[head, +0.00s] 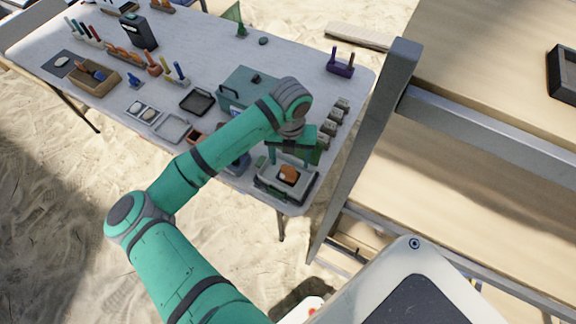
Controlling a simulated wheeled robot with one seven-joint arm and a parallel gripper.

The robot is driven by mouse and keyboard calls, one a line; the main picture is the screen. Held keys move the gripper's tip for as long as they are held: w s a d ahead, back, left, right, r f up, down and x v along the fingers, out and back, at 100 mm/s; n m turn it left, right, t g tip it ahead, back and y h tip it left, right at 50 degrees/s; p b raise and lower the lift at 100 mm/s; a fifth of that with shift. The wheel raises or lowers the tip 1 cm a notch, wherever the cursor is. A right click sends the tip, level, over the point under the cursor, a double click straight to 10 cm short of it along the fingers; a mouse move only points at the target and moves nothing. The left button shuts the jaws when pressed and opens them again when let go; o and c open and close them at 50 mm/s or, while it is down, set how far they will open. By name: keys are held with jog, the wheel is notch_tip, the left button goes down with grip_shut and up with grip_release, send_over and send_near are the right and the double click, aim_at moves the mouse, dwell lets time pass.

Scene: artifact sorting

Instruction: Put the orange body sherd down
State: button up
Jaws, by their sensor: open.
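The orange body sherd (289,175) lies on a small dark-topped, light-sided device (270,192) at the table's near right corner. My gripper (291,160) is just above the sherd, pointing down, with its fingers apart. The sherd shows below the fingers. I cannot tell whether a finger still touches it.
The white table (213,62) holds a green box (240,84), a black tray (196,102), a grey tray (173,127), a purple holder (341,64) and several small grey blocks (336,115) near the gripper. A wooden shelf with a grey post (370,130) stands close on the right.

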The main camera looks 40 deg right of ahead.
jog(key=shift+a+r, duration=0.1)
jog(key=shift+r, duration=2.7)
jog(key=shift+w, duration=0.1)
